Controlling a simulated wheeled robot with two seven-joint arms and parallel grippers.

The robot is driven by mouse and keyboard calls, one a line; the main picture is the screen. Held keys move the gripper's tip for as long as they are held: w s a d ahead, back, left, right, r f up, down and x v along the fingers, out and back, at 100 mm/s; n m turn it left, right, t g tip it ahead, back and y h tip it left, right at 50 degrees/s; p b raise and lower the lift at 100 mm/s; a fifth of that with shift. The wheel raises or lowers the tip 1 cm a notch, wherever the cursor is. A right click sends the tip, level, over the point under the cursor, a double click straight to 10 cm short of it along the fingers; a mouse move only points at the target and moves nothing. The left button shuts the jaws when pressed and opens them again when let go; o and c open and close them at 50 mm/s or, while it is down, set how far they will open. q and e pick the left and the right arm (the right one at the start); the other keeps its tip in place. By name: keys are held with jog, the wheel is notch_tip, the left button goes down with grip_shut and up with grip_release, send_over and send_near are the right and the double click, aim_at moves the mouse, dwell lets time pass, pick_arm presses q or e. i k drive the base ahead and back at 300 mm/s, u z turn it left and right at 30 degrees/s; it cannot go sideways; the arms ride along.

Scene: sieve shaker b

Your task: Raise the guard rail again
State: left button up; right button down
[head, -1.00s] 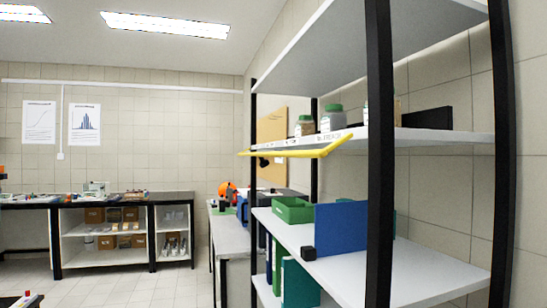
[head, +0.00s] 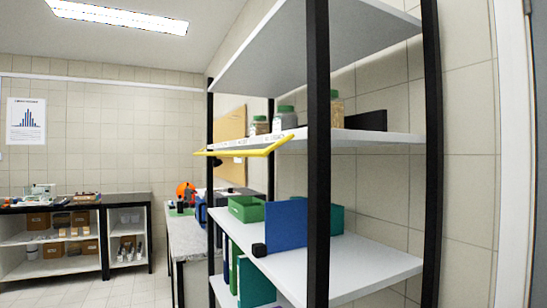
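The guard rail (head: 245,152) is a yellow bar at the front of the middle shelf (head: 375,137) of a black-post rack. It sticks out from the shelf's front edge, roughly level with the shelf board, and is not standing up above it. Jars with green lids (head: 285,119) stand on that shelf behind the rail, next to a jar of tan grains (head: 336,112). Neither of my grippers shows in the head view, so nothing of mine is seen touching the rail.
A lower shelf (head: 350,262) holds a green bin (head: 246,209) and a blue panel (head: 286,225). A black rack post (head: 318,190) stands in front. A bench (head: 190,240) lies beyond the rack. Floor (head: 140,290) is open at the lower left.

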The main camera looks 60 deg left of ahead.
aim_at(263, 153)
jog(key=z, duration=0.1)
jog(key=i, duration=0.35)
jog(key=z, duration=0.9)
jog(key=i, duration=0.6)
jog(key=u, duration=3.9)
